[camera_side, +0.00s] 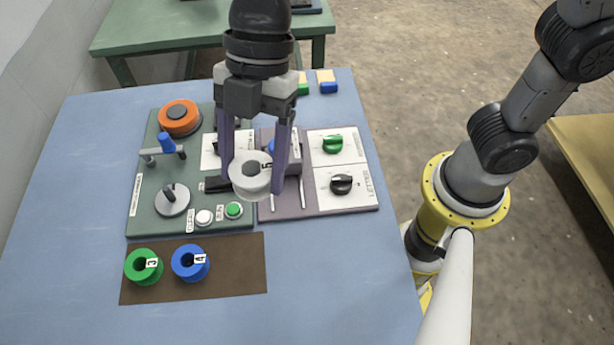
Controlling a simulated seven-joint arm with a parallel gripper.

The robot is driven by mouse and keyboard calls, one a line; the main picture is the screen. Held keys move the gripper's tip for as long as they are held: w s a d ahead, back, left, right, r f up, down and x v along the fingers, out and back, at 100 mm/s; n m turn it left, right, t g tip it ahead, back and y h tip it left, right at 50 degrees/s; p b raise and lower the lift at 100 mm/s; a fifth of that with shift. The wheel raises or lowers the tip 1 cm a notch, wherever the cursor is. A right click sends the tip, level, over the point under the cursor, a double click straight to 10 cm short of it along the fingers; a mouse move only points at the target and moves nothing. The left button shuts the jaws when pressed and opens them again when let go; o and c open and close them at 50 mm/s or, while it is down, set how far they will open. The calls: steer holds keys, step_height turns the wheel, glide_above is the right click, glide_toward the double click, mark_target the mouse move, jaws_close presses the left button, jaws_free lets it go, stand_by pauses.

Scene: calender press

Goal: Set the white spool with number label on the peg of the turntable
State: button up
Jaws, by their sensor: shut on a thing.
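My gripper (254,186) is shut on the white spool (243,183), with one purple-grey finger on each side of it. The spool has a dark centre and a number label on its upper face, partly hard to read. It is held above the machine, near the seam between the green panel and the purple-grey panel. A grey disc with a dark upright peg, which looks like the turntable (165,208), sits on the green panel to the left of the gripper. The spool is apart from it.
A green spool (135,278) labelled 3 and a blue spool (181,274) labelled 4 lie on a brown mat (235,275). An orange round part (168,123) and a blue-handled crank (167,143) stand on the green panel (136,228). Knobs sit at right.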

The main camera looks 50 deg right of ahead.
steer(key=w+a, duration=0.5)
steer(key=w, duration=0.6)
glide_above(166, 188)
steer(key=shift+m, duration=0.3)
step_height(166, 188, down, 6)
steer(key=shift+f, duration=0.25)
steer(key=shift+w+d+f, duration=0.1)
steer(key=shift+f, duration=2.25)
steer(key=shift+f, duration=0.15)
steer(key=shift+f, duration=0.95)
steer(key=shift+f, duration=0.2)
steer(key=shift+f, duration=0.45)
